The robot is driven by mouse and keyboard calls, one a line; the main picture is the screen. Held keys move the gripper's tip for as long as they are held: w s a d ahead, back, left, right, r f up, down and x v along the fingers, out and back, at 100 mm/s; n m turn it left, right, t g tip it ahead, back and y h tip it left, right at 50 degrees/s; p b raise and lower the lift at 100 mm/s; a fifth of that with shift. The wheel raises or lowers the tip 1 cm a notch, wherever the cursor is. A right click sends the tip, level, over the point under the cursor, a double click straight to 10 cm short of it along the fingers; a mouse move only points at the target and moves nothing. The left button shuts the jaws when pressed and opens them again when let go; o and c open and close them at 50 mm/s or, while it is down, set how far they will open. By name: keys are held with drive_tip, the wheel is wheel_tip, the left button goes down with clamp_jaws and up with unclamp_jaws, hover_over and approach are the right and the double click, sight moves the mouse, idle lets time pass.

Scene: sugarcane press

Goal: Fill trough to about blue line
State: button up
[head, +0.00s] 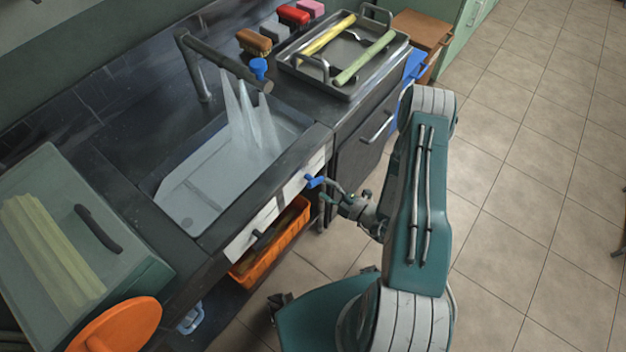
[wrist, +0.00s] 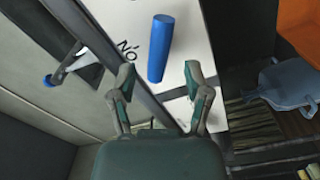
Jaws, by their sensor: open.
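The trough (head: 196,196) is a grey basin set in the dark counter in the head view. Several pale streams of water (head: 250,122) fall into it from a dark pipe tap (head: 222,66) with a blue knob (head: 258,68). Pale water appears to cover the trough floor; I cannot make out a blue line. A blue handle (head: 314,182) sticks out from the white front panel, and it also shows in the wrist view (wrist: 160,48). My gripper (head: 338,192) is open in front of the handle. In the wrist view its fingertips (wrist: 160,76) stand on either side of the handle's near end, apart from it.
A metal tray (head: 350,80) with canes sits at the counter's back right, with brushes and sponges beside it. A clear box with canes (head: 135,272) and an orange disc (head: 118,325) are at the left. An orange crate (head: 262,268) sits below. The floor (head: 530,180) at right is clear.

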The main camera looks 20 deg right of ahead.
sight(313, 179)
drive_tip(key=x, duration=0.5)
drive_tip(key=shift+a, duration=0.1)
